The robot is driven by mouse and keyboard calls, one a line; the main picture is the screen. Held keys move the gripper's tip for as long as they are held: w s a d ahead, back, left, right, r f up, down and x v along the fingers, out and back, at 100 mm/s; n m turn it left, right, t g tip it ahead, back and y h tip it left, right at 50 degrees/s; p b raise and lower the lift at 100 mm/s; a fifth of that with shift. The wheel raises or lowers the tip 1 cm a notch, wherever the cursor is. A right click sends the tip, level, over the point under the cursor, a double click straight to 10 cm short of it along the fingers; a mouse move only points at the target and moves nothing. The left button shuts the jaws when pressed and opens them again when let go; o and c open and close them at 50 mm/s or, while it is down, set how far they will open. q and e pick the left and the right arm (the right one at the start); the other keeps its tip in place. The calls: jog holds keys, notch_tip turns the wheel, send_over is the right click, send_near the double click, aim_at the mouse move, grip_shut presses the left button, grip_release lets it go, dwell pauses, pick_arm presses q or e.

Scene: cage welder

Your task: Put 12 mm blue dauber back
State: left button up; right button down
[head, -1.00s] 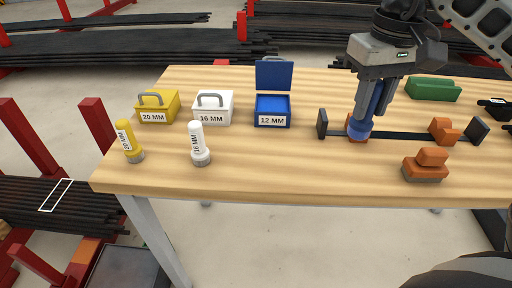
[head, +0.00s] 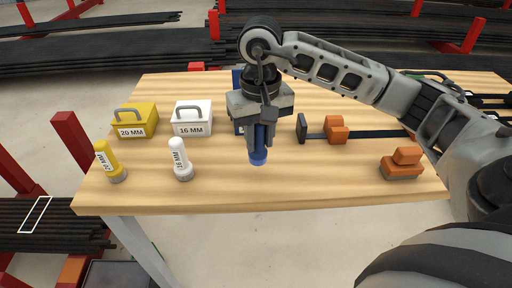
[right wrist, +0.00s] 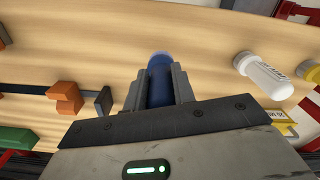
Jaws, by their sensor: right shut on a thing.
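My right gripper (head: 261,145) is shut on the blue dauber (head: 258,158), which points down over the front half of the workbench. In the right wrist view the dauber (right wrist: 160,82) sits between the two fingers. I cannot tell its exact height above the wood. The blue 12 mm box is mostly hidden behind my gripper in the head view; a strip of its raised lid (head: 237,79) shows behind it. My left gripper is not in view.
The yellow 20 mm box (head: 135,121) and white 16 mm box (head: 193,119) stand closed at left. Orange blocks (head: 402,163) lie at right. The bench's front middle is clear.

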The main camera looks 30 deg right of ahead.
aim_at(256, 154)
jog(key=shift+w+a+f, duration=0.15)
jog(key=shift+a+f, duration=0.1)
jog(key=shift+f, duration=0.05)
notch_tip(256, 154, down, 3)
jog(key=shift+f, duration=0.15)
jog(key=shift+w, duration=0.1)
jog(key=shift+f, duration=0.2)
jog(key=c, duration=1.2)
grip_release()
jog(key=shift+r, duration=0.1)
jog(key=shift+o, duration=0.2)
